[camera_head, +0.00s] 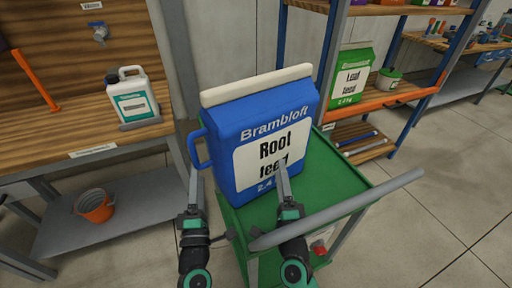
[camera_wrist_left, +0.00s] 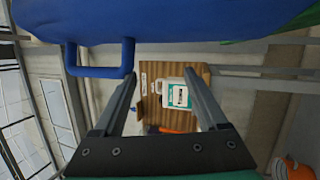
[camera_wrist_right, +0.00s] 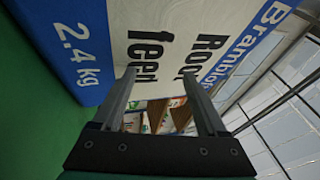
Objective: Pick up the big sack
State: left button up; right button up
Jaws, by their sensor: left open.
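The big sack (camera_head: 240,125) is blue with a cream top and a white "Root feed" label. It stands upright on a green cart (camera_head: 340,185), its side handle (camera_head: 196,148) at the left. My left gripper (camera_head: 194,172) is open and empty near the handle; in the left wrist view the handle (camera_wrist_left: 100,72) lies beside the fingers, not between them. My right gripper (camera_head: 283,168) is open in front of the sack's label, which also fills much of the right wrist view (camera_wrist_right: 165,35). I cannot tell whether its fingers touch the sack.
The cart's grey push bar (camera_head: 345,205) crosses in front. A white jug (camera_head: 132,97) stands on the wooden bench at left, an orange bucket (camera_head: 95,207) on its lower shelf. A green "Leaf feed" sack (camera_head: 350,75) stands on the rack at right. Floor at right is clear.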

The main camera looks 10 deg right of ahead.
jog(key=shift+a, duration=0.1)
jog(key=shift+r+p, duration=0.7)
jog(key=shift+r, duration=0.15)
jog(key=shift+r+p, duration=0.35)
jog(key=shift+p, duration=0.05)
jog(key=shift+f, duration=0.1)
